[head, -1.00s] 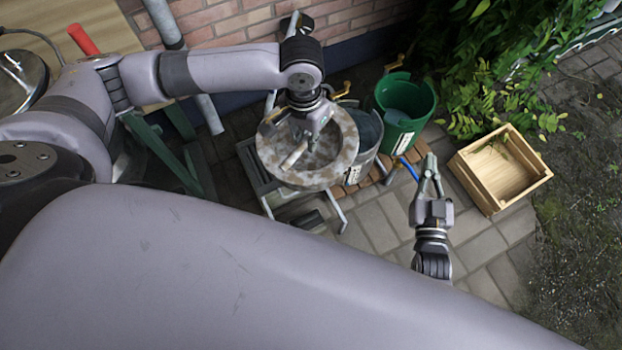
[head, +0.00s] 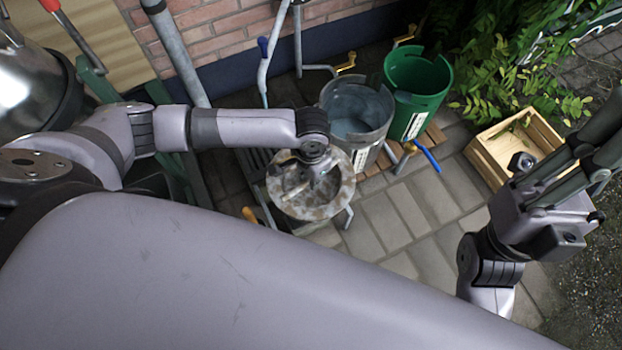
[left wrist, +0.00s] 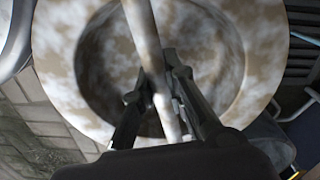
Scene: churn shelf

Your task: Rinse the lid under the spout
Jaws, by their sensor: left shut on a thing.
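The lid (head: 338,200) is a round, mottled brown-and-white disc with a sunken middle and a pale bar handle. My left gripper (head: 318,172) is shut on that handle; in the left wrist view the lid's rim (left wrist: 58,60) surrounds the bar (left wrist: 146,35) between the fingers. The lid hangs front-left of the grey bucket. A brass tap (head: 347,62) shows over the back of that bucket, away from the lid; I cannot tell whether it is the spout. My right gripper (head: 590,165) is large at the right, its fingertips cut off by the frame edge.
The grey bucket (head: 380,110) holds water. A green bucket (head: 430,72) stands right of it, with a second brass tap (head: 404,36) behind. A blue-handled lever (head: 428,156) sticks out in front. A wooden crate (head: 490,160) lies near my right gripper. Paving in front is clear.

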